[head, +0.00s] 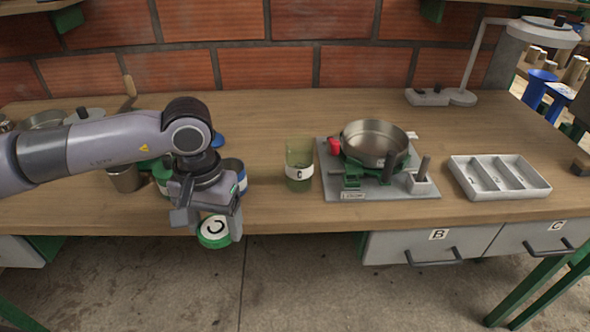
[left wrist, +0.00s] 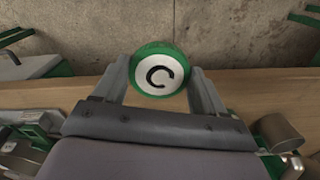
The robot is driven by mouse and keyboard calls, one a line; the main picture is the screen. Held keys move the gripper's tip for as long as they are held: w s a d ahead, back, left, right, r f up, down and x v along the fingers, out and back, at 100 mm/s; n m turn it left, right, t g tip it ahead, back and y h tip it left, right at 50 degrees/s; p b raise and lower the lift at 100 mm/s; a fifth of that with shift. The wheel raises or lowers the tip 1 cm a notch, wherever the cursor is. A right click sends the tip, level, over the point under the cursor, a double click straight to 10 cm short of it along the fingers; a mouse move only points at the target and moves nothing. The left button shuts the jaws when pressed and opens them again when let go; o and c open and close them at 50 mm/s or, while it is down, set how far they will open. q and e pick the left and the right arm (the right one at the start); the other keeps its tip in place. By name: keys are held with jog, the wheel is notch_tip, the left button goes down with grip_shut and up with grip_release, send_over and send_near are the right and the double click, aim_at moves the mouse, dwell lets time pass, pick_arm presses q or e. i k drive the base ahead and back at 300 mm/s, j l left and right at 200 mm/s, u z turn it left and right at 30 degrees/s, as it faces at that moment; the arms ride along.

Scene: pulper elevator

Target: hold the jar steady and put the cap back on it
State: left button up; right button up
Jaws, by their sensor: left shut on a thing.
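The olive see-through jar (head: 299,170) with a white C label stands upright on the workbench, left of the grey board; no cap shows on it. My left gripper (head: 211,222) is shut on the green cap (head: 214,231), which has a white face marked C. The cap is held at the bench's front edge, to the left of the jar and apart from it. In the left wrist view, the cap (left wrist: 159,70) sits between both fingers, its marked face toward the camera. The jar is not visible there. My right gripper is out of view.
The grey board (head: 400,187) right of the jar bears a metal pan (head: 375,142) on a green stand. A white divided tray (head: 498,176) lies farther right. A metal cup (head: 125,179) and other containers stand behind my left arm. The bench front before the jar is clear.

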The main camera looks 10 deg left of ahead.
aim_at(299, 148)
jog(key=k+j+z, duration=0.2)
jog(key=j+z, duration=0.15)
jog(key=k+j+z, duration=0.25)
jog(key=z, duration=0.15)
jog(key=k+j, duration=0.05)
jog(key=j, duration=0.05)
